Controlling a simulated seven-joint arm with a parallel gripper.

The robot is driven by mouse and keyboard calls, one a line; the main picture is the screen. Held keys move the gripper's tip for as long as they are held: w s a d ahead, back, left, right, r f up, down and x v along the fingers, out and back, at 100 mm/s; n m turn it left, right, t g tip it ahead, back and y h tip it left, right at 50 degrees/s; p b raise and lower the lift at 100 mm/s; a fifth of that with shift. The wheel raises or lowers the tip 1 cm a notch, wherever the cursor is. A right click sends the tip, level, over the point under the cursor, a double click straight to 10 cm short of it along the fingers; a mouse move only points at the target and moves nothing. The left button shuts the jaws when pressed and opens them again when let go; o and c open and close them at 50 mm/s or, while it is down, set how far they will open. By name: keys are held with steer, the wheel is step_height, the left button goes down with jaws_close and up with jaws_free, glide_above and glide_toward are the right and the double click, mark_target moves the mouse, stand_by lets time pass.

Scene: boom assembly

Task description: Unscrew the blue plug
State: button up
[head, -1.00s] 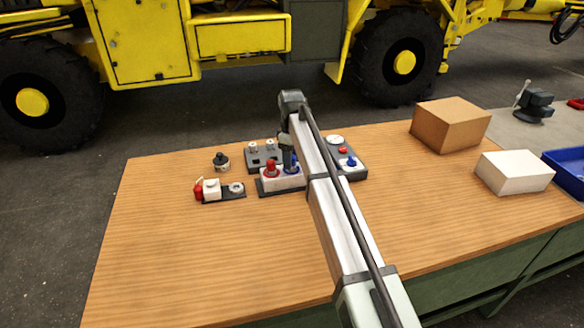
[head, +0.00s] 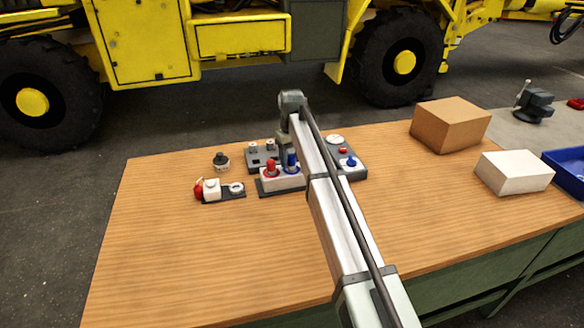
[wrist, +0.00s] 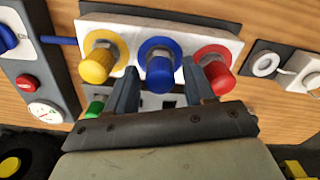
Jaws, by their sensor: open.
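The blue plug (wrist: 160,72) stands in a blue ring on the white block (wrist: 131,30), between the yellow plug (wrist: 98,64) and the red plug (wrist: 217,76) in the wrist view. My gripper (wrist: 162,68) is open, with one finger in the picture on each side of the blue plug. Gaps show on both sides, so it does not grip the plug. In the head view the blue plug (head: 291,161) shows beside the red plug (head: 271,167), with my gripper (head: 283,148) just behind and above it. The yellow plug is hidden there by my arm.
A dark panel with a gauge and a blue knob (head: 350,163) stands right of the block. A small red-and-white fixture (head: 211,189) and a black knob (head: 221,161) are on the left. A cardboard box (head: 450,124) and a white box (head: 514,171) stand farther right. The front-left tabletop is clear.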

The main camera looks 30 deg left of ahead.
steer(key=m, duration=0.9)
steer(key=shift+m, duration=0.3)
steer(key=shift+c, duration=0.5)
jaws_close()
steer(key=n, duration=0.3)
steer(key=shift+n, duration=0.3)
steer(key=shift+c, duration=1.9)
jaws_free()
jaws_close()
steer(key=shift+n, duration=0.4)
